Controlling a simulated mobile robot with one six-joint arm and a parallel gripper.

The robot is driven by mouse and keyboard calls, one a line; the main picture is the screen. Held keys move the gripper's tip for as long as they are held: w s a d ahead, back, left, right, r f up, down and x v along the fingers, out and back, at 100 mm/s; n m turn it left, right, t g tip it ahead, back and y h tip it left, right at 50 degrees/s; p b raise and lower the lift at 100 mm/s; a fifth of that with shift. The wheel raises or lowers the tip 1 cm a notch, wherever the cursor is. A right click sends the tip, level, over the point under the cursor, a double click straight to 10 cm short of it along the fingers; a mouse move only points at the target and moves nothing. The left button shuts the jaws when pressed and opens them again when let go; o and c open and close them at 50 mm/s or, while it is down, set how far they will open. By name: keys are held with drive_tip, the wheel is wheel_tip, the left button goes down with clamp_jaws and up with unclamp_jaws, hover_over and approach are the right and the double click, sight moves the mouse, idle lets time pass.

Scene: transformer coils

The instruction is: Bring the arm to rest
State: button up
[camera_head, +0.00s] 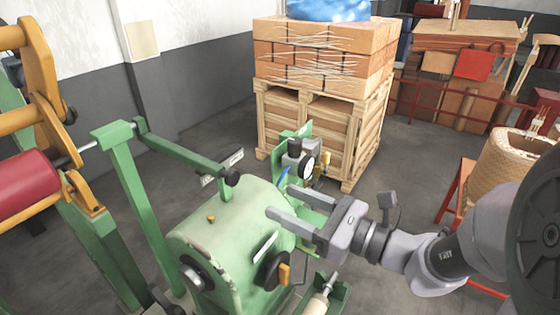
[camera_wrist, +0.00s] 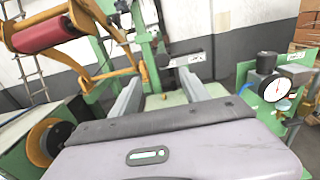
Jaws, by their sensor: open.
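My gripper (camera_head: 277,202) is open, with its two grey fingers apart and nothing seen between them. In the head view it reaches in from the right, over the right side of the green machine housing (camera_head: 215,240). In the wrist view my gripper's fingers (camera_wrist: 161,92) point away toward the green machine. My arm comes in from the right edge of the head view, with its wrist bent toward the machine. I cannot tell whether the fingers touch the housing.
A pressure gauge (camera_head: 308,164) stands just beyond my fingers. A red roll (camera_head: 25,185) on yellow arms is at the left. A wooden crate (camera_head: 318,125) with bricks (camera_head: 325,55) stands behind. Grey floor is open between crate and basket.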

drive_tip(key=s+a+f+n+g+h+b, duration=0.3)
drive_tip(key=s+f+n+g+b, duration=0.1)
drive_tip(key=s+f+n+b, duration=0.35)
drive_tip(key=s+a+f+n+g+h+b, duration=0.2)
drive_tip(key=s+f+n+g+b, duration=0.3)
drive_tip(key=s+f, duration=0.4)
drive_tip(key=d+f+n+t+h+b, duration=0.3)
drive_tip(key=d+f+n+h, duration=0.1)
drive_tip(key=d+n+h, duration=0.3)
drive_tip(key=shift+w+d+f+n+t+b, duration=0.15)
drive_tip(key=shift+w+d+n+t+b, duration=0.2)
drive_tip(key=shift+d+n, duration=0.65)
drive_tip(key=shift+d, duration=0.15)
